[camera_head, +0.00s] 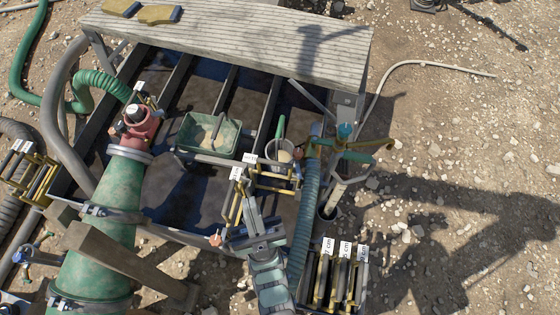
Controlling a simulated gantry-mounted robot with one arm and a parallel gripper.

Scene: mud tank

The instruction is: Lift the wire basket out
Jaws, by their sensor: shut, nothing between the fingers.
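The mud tank (172,205) holds dark mud between several dark bars. A small round container (271,150) with pale material in it sits at the tank's right side; it may be the wire basket, but its mesh is too small to make out. A green handle-like piece stands up at its rim. My gripper (249,200) reaches in from the bottom, over the tank's front right. It is shut and empty, below and left of the round container and apart from it in the picture. Its height above the mud is hard to tell.
A green box (209,136) stands in the tank, left of the round container. Yellow-barred racks (262,180) with white labels sit close by my gripper. A ribbed hose (307,205) runs along the right. A plank platform (230,35) covers the back. Gravel lies open at right.

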